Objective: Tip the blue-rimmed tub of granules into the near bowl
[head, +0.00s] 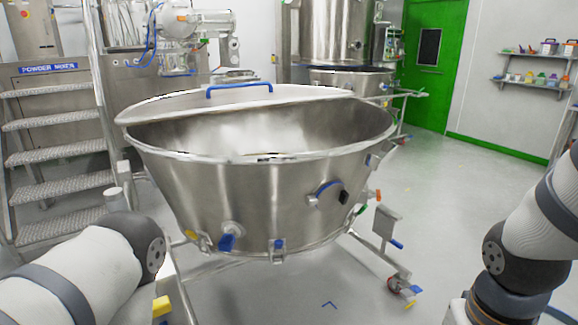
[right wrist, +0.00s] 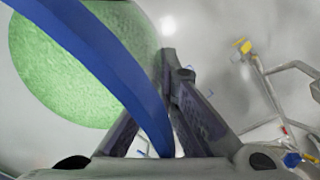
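The near bowl (head: 240,195) is a large, wide steel vessel in the middle of the head view. Its steel lid (head: 180,103) with a blue handle covers the back part, and the front of the opening is uncovered. The blue-rimmed tub (right wrist: 100,52) shows only in the right wrist view, with green granules (right wrist: 75,60) inside it. My right gripper (right wrist: 168,75) has its dark fingers close together with the blue rim running between them. The right gripper is outside the head view, where only my arm shows. My left gripper is in neither view.
Metal steps (head: 60,150) stand at the left. A second steel vessel (head: 350,78) stands behind the near bowl. The bowl's frame has a castor (head: 395,285) at the lower right. The floor (head: 470,190) to the right is clear up to the wall with shelves (head: 535,80).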

